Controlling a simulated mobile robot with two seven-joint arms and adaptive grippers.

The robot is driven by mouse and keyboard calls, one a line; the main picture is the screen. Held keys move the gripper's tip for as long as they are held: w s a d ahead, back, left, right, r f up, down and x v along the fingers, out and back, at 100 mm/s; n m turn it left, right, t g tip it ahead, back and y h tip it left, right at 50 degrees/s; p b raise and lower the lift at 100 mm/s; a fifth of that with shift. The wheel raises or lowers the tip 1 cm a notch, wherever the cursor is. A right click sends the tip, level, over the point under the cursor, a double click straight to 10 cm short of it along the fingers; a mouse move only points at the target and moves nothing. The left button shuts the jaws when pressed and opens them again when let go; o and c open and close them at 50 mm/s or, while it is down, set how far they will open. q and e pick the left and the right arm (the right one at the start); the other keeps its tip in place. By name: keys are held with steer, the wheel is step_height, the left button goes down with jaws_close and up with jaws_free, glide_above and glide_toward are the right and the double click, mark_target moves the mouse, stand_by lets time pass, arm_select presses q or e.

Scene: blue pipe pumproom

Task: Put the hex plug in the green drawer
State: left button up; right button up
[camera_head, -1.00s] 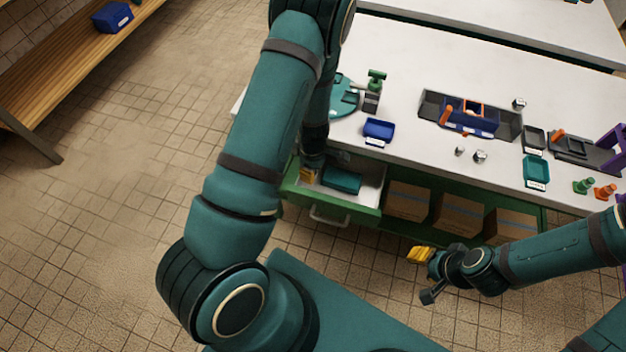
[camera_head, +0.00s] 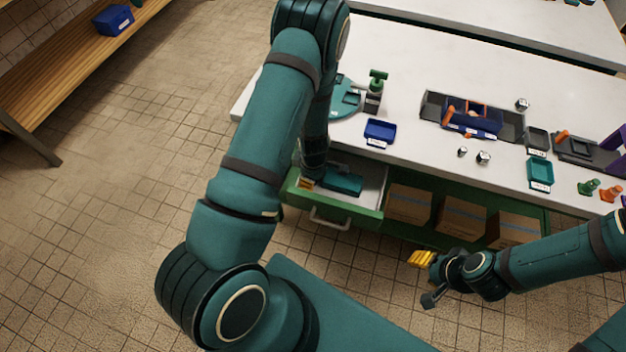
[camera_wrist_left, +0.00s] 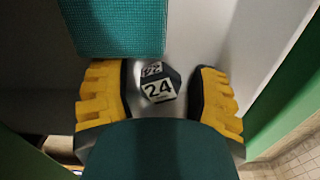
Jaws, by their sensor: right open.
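The green drawer (camera_head: 337,206) stands open under the white bench. My left gripper reaches down into its left part, with a yellow finger (camera_head: 306,183) just showing and my arm hiding most of it. In the left wrist view my left gripper (camera_wrist_left: 161,92) has its yellow fingers on either side of a silver hex plug (camera_wrist_left: 158,90) marked 24. Whether the plug touches the drawer floor is hidden. My right gripper (camera_head: 420,258) is open and empty in front of the bench.
The teal block (camera_head: 342,184) fills the drawer's middle. On the bench are a blue tray (camera_head: 380,131), a dark organiser (camera_head: 508,124), a teal tray (camera_head: 540,172) and small silver pieces (camera_head: 484,158). Cardboard boxes (camera_head: 409,203) stand on the shelf below.

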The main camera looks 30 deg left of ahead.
arm_select(q)
steer(key=shift+r, duration=0.1)
steer(key=shift+r, duration=0.3)
step_height(320, 180, up, 7)
steer(key=p, duration=0.2)
steer(key=shift+r+p, duration=0.1)
steer(key=shift+p, duration=0.25)
arm_select(e)
steer(key=r, duration=0.2)
steer(key=shift+s+r, duration=0.3)
steer(key=shift+r, duration=0.05)
arm_select(q)
steer(key=shift+s, duration=0.1)
arm_select(e)
steer(key=shift+s, duration=0.1)
